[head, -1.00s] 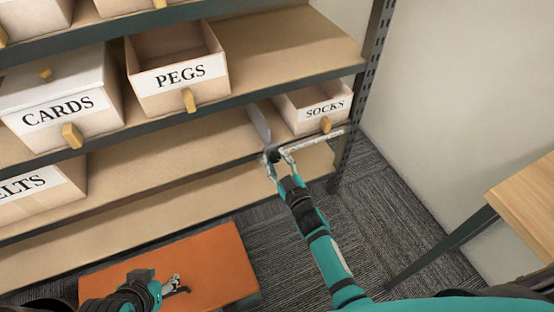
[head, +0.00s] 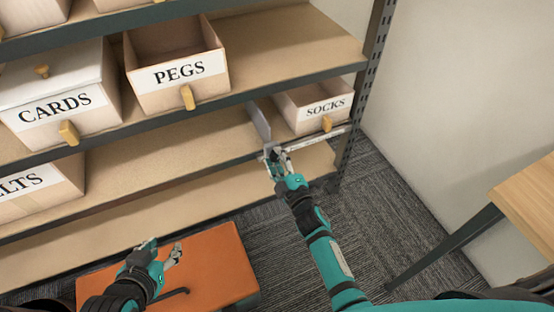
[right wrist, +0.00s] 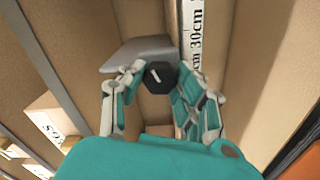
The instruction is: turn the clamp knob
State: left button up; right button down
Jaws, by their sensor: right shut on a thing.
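The clamp knob (right wrist: 159,76) is dark with a white line on its face, tilted in the right wrist view. It sits by the grey metal plate (right wrist: 137,53) of the divider, which stands upright on the shelf in the head view (head: 260,122). My right gripper (right wrist: 160,80) has a finger on each side of the knob and is shut on it. In the head view my right gripper (head: 273,160) is at the shelf's front edge and largely hides the knob. My left gripper (head: 163,251) is above the orange surface; its finger opening is unclear.
A pale scale strip (head: 318,139), marked 30 cm in the wrist view, runs along the shelf edge. The PEGS bin (head: 170,84) and CARDS box (head: 62,123) are above. The orange surface (head: 222,262) holds a dark bent bar.

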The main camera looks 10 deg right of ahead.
jog(key=shift+n, duration=0.3)
jog(key=c, duration=0.9)
grip_release()
jog(key=shift+c, duration=0.2)
jog(key=s+d, duration=0.2)
jog(key=s, duration=0.9)
jog(key=shift+s+d, duration=0.15)
jog(key=shift+s, duration=0.25)
jog(key=shift+d, duration=0.1)
